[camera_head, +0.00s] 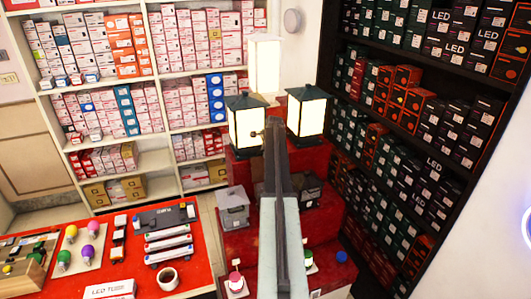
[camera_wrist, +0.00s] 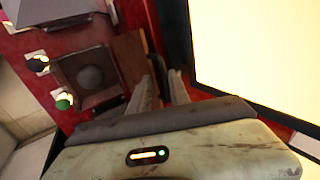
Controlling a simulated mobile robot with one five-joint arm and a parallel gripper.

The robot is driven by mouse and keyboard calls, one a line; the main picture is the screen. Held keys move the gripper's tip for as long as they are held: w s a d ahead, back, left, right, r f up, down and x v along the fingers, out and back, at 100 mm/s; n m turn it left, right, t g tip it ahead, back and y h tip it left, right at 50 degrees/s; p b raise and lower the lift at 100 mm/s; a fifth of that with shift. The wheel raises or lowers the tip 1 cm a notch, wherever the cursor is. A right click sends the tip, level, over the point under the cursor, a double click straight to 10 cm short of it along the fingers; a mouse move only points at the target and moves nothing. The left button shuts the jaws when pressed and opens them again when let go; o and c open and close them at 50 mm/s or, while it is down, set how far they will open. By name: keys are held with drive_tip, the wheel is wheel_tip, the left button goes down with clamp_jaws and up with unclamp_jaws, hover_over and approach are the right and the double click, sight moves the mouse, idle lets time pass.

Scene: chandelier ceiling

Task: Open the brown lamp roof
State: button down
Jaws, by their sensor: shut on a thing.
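My gripper (camera_wrist: 164,80) is at the centre of the wrist view, its two grey fingers close together and shut on the brown lamp roof (camera_wrist: 130,58). The roof is a brown panel beside the left finger; it appears raised at the right side of a brown square lamp body (camera_wrist: 62,72). A dark round shape shows in the middle of that body. The exact contact at the fingertips is too small to make out. In the head view my arm covers the middle of the red display, and the brown lamp cannot be made out clearly there.
Two lit lanterns (camera_head: 246,122) (camera_head: 307,114) with dark roofs flank my arm's far end. A bright panel (camera_wrist: 260,45) is close right in the wrist view. A grey lamp (camera_head: 232,208) stands left on the red display. A red table (camera_head: 205,270) with bulbs is lower left; shelves surround.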

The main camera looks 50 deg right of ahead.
drive_tip(key=c, duration=1.6)
unclamp_jaws()
drive_tip(key=shift+o, duration=0.2)
drive_tip(key=shift+w+f, duration=0.1)
drive_tip(key=shift+f, duration=0.1)
drive_tip(key=shift+r, duration=0.1)
drive_tip(key=shift+r+p, duration=0.25)
drive_tip(key=shift+p, duration=0.1)
drive_tip(key=p+v, duration=0.6)
drive_tip(key=v, duration=0.1)
drive_tip(key=shift+s, duration=0.25)
